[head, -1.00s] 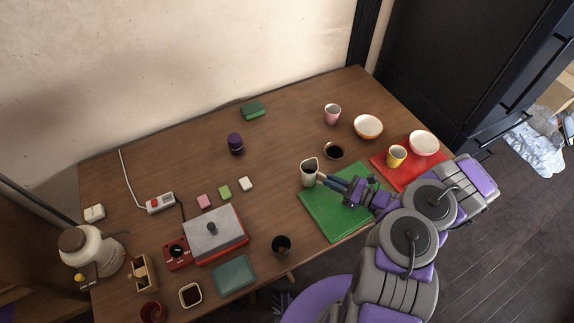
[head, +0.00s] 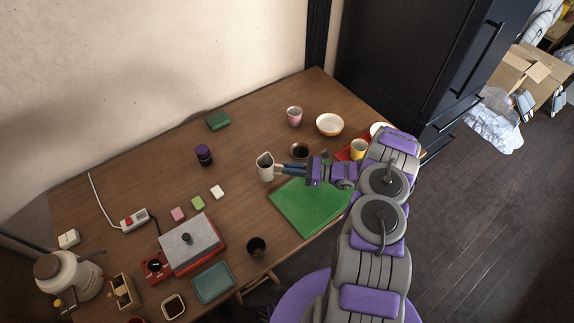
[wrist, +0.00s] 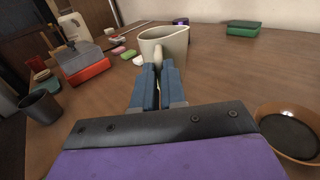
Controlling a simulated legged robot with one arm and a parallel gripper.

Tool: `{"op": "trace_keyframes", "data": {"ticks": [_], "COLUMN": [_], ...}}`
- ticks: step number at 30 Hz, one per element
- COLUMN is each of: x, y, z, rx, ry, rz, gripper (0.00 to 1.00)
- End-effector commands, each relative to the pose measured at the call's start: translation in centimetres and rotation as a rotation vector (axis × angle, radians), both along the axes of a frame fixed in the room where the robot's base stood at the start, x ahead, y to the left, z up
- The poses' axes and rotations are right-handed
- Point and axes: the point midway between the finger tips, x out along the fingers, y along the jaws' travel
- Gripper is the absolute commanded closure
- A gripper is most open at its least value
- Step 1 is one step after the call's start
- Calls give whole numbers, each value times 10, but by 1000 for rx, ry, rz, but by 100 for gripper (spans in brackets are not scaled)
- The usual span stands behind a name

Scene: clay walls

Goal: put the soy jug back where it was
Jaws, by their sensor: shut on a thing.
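The soy jug (head: 265,167) is a cream jug with a dark inside, upright at the middle of the wooden table, left of the green board. My gripper (head: 279,170) comes from the right and is shut on its handle. In the wrist view the jug (wrist: 172,42) is straight ahead, with the blue fingers of my gripper (wrist: 157,78) closed around the handle. The jug's base is hidden behind the fingers, so I cannot tell whether it touches the table. A round dish with dark liquid (head: 300,150) lies right of the jug; it also shows in the wrist view (wrist: 290,132).
The green board (head: 308,208) is bare. A pink cup (head: 294,116) and an orange-white bowl (head: 330,124) stand behind. A purple jar (head: 204,155), small blocks (head: 197,203) and a red-based grill (head: 192,246) are left. A dark cup (head: 256,246) is near the front edge.

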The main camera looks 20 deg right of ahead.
Motion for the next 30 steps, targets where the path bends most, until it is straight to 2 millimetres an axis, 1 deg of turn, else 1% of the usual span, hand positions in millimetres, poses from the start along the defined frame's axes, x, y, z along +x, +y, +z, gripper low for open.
{"op": "trace_keyframes", "data": {"ticks": [1,3,6,9,15,21,23,30], "x": [11,24,37,45,54,53,54,54], "y": [-2,-4,-5,-7,-9,-10,-10,-9], "z": [-4,-5,-6,-6,-6,-35,-40,-40], "rx": [-4,-5,-4,-4,-1,0,0,0], "ry": [-5,-4,-1,0,0,1,0,-1], "rz": [1,1,0,0,-1,-1,-1,-1], "gripper": [100,100,100,100,100,100,100,100]}}
